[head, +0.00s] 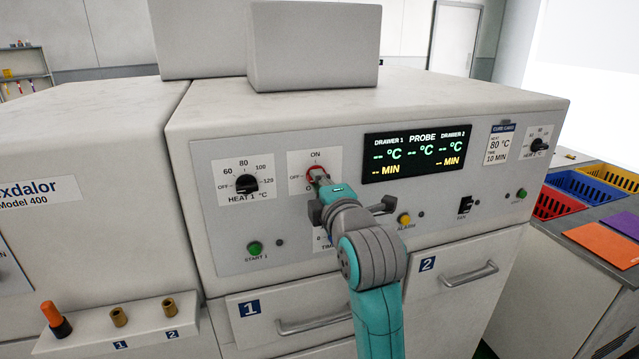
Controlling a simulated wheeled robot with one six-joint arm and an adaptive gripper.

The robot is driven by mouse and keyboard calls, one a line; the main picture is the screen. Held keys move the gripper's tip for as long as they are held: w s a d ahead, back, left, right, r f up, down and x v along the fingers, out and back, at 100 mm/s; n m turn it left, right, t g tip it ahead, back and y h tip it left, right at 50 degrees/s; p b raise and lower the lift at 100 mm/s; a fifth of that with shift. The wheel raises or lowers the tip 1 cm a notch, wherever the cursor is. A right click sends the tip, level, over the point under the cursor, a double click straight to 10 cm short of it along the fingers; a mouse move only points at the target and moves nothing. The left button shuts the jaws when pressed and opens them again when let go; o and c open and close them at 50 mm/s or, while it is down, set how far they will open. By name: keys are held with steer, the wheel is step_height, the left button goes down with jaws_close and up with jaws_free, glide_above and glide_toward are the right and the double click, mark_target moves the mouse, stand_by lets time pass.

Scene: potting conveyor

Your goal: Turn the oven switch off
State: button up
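The oven (460,98) is a pale cabinet with a grey control panel facing me. The ON/OFF switch (317,172) is a red-rimmed round control under the word ON, left of the dark display. My gripper (322,183) is at the switch and covers most of it. The label below the switch is mostly hidden. The switch's own position cannot be made out. The fingertips overlap the switch; I cannot tell whether they touch it or whether they are open. The display (417,153) shows dashes for Drawer 1, Probe and Drawer 2.
The HEAT 1 knob (246,184) is left of the switch, with a green START 1 button (254,247) below. A yellow ALARM button (404,219) and a black FAN switch (465,205) are on the right. Drawer handles (470,273) stick out below. Coloured bins (585,187) stand at right.

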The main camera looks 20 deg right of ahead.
steer(key=o, duration=0.4)
steer(key=shift+o, duration=0.2)
steer(key=shift+s, duration=0.1)
steer(key=s, duration=0.7)
steer(key=shift+s, duration=0.15)
steer(key=shift+f, duration=0.1)
